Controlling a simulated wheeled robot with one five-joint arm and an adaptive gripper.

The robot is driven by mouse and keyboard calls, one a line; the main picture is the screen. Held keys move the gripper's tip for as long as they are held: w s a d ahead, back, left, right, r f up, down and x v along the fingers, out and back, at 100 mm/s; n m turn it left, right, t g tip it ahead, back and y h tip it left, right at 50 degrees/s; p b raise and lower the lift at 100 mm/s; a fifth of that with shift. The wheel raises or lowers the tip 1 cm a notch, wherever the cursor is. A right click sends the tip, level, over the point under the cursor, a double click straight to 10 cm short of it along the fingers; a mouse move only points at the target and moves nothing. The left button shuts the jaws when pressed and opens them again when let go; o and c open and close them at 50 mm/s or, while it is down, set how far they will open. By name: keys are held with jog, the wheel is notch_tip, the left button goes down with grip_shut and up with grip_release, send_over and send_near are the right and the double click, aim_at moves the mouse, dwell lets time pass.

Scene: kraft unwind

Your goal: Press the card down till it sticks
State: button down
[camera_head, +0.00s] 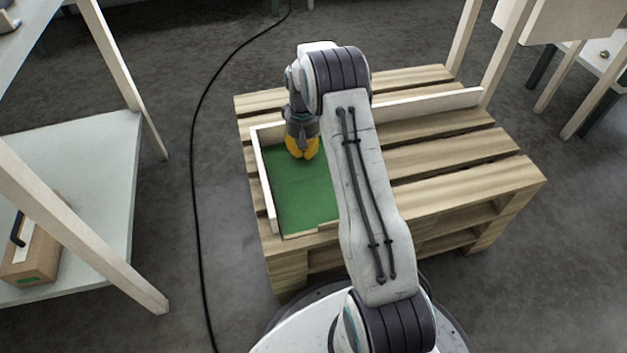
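A flat green sheet (304,192), the only card-like thing I can make out, lies on the left end of a wooden pallet (455,157). Pale wooden strips (264,180) edge it on the left and along the back. My gripper (302,155) points down over the back part of the green sheet, and its yellow fingers look closed together with nothing visible between them. The fingertips are at or just above the sheet; I cannot tell whether they touch it. My arm hides the right side of the sheet.
The pallet's right side is bare slats, with a pale strip (432,103) along its back. A shelf (85,190) with a cardboard box (32,250) stands at left. A black cable (196,165) runs across the floor between shelf and pallet. Wooden-legged furniture (565,80) stands at back right.

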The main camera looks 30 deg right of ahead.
jog(key=shift+s, duration=0.1)
jog(key=shift+r+p, duration=2.9)
jog(key=shift+r, duration=0.55)
